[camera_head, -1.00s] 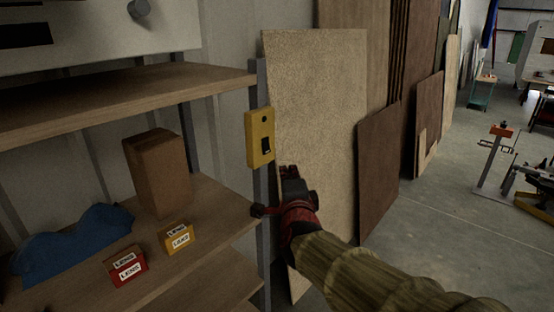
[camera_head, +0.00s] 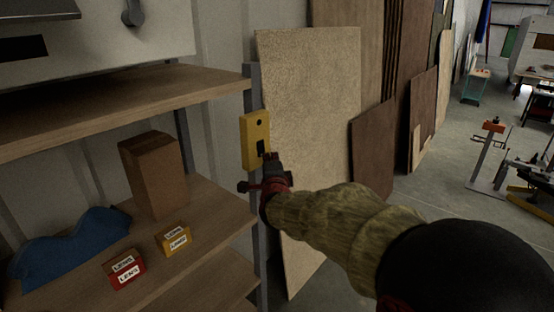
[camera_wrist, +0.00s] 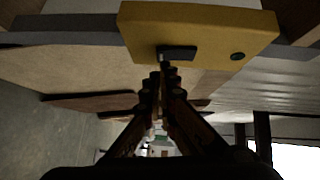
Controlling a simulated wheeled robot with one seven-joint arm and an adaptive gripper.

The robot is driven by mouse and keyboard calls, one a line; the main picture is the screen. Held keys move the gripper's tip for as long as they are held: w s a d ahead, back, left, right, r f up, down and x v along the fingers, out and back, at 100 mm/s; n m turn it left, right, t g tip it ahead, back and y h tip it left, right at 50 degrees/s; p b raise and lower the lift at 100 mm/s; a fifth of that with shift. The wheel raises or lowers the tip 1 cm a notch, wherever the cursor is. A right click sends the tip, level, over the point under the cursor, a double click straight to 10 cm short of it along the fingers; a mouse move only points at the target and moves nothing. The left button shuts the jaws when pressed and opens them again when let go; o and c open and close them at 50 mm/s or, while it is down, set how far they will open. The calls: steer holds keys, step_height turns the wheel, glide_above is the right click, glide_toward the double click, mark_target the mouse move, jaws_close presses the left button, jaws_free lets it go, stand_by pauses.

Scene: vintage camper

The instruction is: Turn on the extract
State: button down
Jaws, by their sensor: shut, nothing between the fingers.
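A yellow switch box (camera_head: 249,128) is fixed to the grey upright at the front corner of the shelves. It has a black rocker switch (camera_head: 260,147) low on its face and a small round dark spot above. My gripper (camera_head: 268,160) is shut and empty, with its tips at the lower part of the box. In the wrist view the box (camera_wrist: 210,25) fills the top, and the closed fingertips (camera_wrist: 164,66) are at one end of the black rocker (camera_wrist: 178,52). They look touching or nearly so; I cannot tell which. The rocker is partly hidden in the head view.
The wooden shelves (camera_head: 110,106) hold a brown carton (camera_head: 153,175), a blue cloth-like item (camera_head: 70,245), a red lens box (camera_head: 124,269) and a yellow lens box (camera_head: 173,239). Wooden boards (camera_head: 310,110) lean on the wall behind my gripper. Open floor (camera_head: 425,210) lies to the right.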

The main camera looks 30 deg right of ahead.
steer(key=shift+w+a, duration=0.1)
steer(key=shift+w, duration=0.15)
steer(key=shift+f+b, duration=0.15)
steer(key=shift+b, duration=0.25)
steer(key=b, duration=0.4)
steer(key=shift+w+a+f+m+t, duration=0.15)
steer(key=shift+w+f+m+t, duration=0.15)
steer(key=shift+w+f, duration=0.05)
steer(key=shift+r, duration=0.3)
steer(key=shift+f, duration=0.1)
